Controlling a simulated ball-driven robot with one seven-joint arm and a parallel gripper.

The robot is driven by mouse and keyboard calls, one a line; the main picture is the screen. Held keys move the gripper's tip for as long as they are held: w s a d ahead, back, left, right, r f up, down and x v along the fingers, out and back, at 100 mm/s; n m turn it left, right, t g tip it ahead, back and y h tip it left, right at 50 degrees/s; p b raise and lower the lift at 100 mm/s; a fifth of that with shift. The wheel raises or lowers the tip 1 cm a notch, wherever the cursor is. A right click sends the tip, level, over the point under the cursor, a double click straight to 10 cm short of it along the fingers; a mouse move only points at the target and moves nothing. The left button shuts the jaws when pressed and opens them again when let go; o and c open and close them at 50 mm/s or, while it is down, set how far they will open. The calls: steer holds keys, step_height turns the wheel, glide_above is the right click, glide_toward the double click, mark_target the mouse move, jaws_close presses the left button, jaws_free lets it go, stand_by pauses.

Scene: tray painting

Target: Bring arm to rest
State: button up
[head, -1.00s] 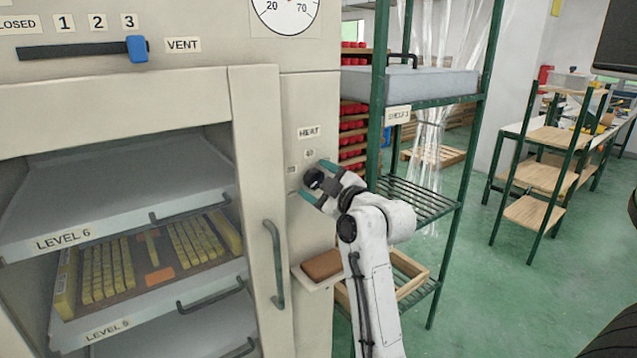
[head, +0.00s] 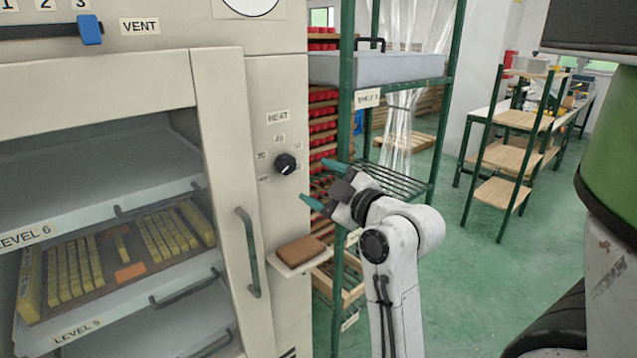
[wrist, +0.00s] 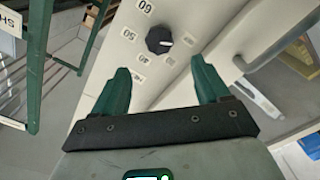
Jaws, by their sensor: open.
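My gripper (head: 322,184) is open and empty, with its teal fingers apart, just right of the heat knob in the head view. The black heat knob (head: 285,163) is on the cabinet's right panel, under the HEAT label, with nothing touching it that I can see. In the wrist view the knob (wrist: 159,40) shows beyond and between my open fingers (wrist: 162,85), with number labels around it. My white arm reaches up from the bottom of the head view.
The cabinet (head: 120,75) fills the left, with its handle (head: 248,252) and a small ledge holding a brown block (head: 300,250). A green shelf rack (head: 347,130) stands close behind my gripper. Green floor (head: 450,290) is clear to the right.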

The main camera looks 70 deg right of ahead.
stand_by(0.4)
steer(key=w+a+f+m+g+y+p, duration=0.1)
steer(key=w+a+f+g+y, duration=0.25)
steer(key=a+f, duration=0.55)
steer(key=w+a+f+g+y+p, duration=0.15)
steer(key=a+f+y, duration=0.35)
steer(key=f, duration=0.6)
steer(key=s+a+f+m+g, duration=0.2)
steer(key=s+a+f+g, duration=0.7)
steer(key=s+a+f, duration=0.4)
steer(key=a+f+y, duration=0.1)
steer(key=a+f, duration=0.1)
steer(key=a, duration=0.1)
steer(key=shift+s+p, duration=0.3)
steer(key=shift+s, duration=0.05)
